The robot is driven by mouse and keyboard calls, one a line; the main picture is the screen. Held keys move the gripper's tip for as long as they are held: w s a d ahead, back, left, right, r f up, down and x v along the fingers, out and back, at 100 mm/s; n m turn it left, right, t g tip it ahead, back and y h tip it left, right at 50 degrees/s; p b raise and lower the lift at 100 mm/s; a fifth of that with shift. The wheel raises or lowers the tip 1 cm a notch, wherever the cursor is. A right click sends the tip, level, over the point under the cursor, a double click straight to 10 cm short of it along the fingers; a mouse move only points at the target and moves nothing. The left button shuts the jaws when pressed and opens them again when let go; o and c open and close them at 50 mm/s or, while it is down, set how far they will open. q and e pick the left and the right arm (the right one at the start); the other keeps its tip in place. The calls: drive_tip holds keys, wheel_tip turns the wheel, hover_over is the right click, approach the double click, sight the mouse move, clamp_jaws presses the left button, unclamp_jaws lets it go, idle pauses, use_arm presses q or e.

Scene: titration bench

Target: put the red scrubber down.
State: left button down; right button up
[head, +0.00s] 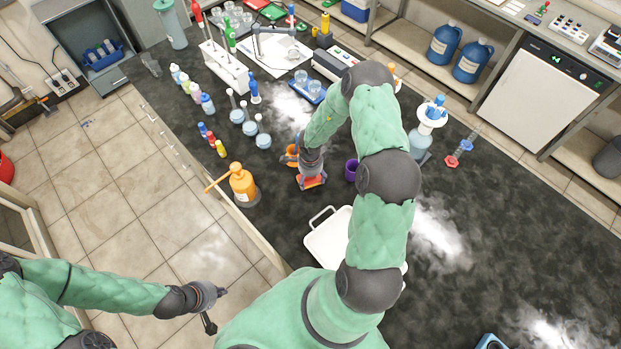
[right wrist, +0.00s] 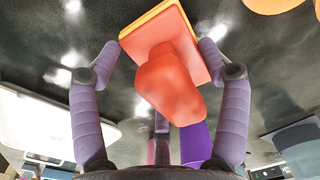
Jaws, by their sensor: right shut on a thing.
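The red scrubber (head: 312,183) has a red handle and a flat red pad with an orange-yellow layer at its edge. It is between the fingers of my right gripper (right wrist: 160,66), which is shut on it, over the dark bench. In the right wrist view the scrubber (right wrist: 168,85) fills the middle. Whether its pad touches the bench is hard to tell. My left gripper (head: 222,292) is at the lower left, over the floor beside the bench and away from the scrubber; its fingers are too small to read.
A purple cup (head: 351,170) stands just right of the scrubber, and an orange vessel (head: 291,155) just behind it. A white tray (head: 319,246) lies nearer to me. An orange pump bottle (head: 243,186) is at the left edge. Bench left of the tray is clear.

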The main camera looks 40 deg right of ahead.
drive_tip(key=shift+f, duration=0.1)
drive_tip(key=o, duration=1.1)
